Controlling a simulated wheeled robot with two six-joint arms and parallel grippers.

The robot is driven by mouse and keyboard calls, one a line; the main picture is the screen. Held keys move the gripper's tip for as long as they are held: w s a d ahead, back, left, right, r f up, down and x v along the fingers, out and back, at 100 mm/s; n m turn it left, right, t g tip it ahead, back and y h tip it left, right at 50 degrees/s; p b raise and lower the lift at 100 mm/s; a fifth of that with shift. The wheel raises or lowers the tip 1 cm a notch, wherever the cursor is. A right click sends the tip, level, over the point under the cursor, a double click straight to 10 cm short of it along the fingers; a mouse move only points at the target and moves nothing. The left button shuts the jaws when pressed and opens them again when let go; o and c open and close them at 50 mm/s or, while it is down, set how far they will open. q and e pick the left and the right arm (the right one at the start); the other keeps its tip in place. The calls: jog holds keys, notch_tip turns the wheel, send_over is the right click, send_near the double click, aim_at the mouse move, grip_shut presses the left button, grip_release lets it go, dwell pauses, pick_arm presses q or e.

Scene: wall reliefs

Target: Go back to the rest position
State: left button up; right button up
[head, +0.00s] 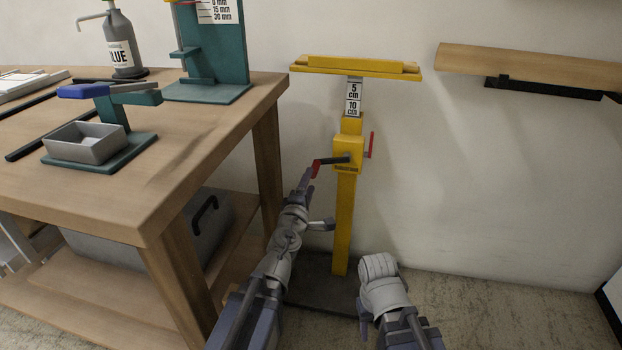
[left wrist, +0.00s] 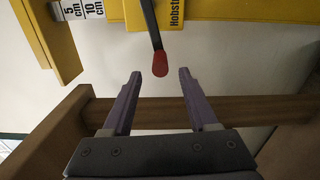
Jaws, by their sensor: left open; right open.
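My left gripper (head: 316,202) is open and empty. It points at the crank with the red grip (head: 316,168) on the yellow stand (head: 345,215). In the left wrist view, the open fingers of my left gripper (left wrist: 159,74) have the red grip (left wrist: 160,64) between their lines, just beyond the tips, with gaps on both sides. My right arm (head: 382,285) shows low in the head view, right of the stand's foot. I cannot make out its gripper.
A wooden workbench (head: 190,165) stands close left of my left arm, with a grey bin (head: 85,143) and glue bottle (head: 122,45) on top. A grey toolbox (head: 205,225) sits below. A wooden wall shelf (head: 530,66) is at upper right. Floor at right is fairly clear.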

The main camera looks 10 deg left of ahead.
pick_arm(q)
jog(key=shift+s, duration=0.25)
